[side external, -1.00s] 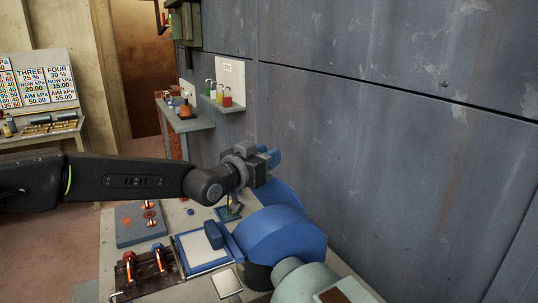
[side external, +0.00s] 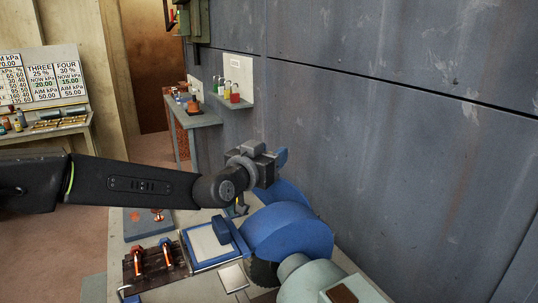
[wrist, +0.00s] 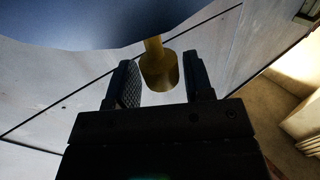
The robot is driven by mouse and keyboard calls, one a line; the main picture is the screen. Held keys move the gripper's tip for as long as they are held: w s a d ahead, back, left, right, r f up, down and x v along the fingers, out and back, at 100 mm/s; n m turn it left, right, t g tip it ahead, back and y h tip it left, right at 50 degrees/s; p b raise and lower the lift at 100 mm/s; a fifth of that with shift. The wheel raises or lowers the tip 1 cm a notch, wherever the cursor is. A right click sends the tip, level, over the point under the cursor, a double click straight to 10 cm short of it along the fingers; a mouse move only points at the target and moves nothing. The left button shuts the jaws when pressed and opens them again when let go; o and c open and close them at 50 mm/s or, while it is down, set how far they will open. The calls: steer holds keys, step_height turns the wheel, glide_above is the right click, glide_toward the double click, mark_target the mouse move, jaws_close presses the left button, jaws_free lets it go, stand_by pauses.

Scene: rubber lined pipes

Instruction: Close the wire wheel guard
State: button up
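A bench grinder has a large blue rounded cover (side external: 288,232) over a dark wheel (side external: 264,272). A second blue cover (side external: 284,193) shows behind it, partly hidden. Which of them is the wire wheel guard I cannot tell. The knob's stem reaches up to a dark blue surface (wrist: 80,25). Small gaps show beside the knob; contact is unclear.
The grey wall (side external: 400,130) stands close to the right of my gripper. A white-topped blue tray (side external: 208,243) and a rack of red-ended tools (side external: 152,262) lie left of the grinder. A shelf with coloured padlocks (side external: 232,92) is farther back.

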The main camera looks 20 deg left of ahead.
steer(key=shift+o, duration=0.7)
steer(key=shift+f, duration=0.1)
steer(key=shift+a, duration=0.1)
steer(key=v, duration=0.7)
steer(key=shift+s, duration=0.25)
steer(key=s+a+m+g+h, duration=0.2)
steer(key=a+m+g+h, duration=0.45)
steer(key=a+h, duration=0.3)
steer(key=shift+m+t, duration=0.35)
steer(key=x, duration=1.4)
steer(key=shift+d, duration=0.1)
steer(key=shift+c, duration=0.5)
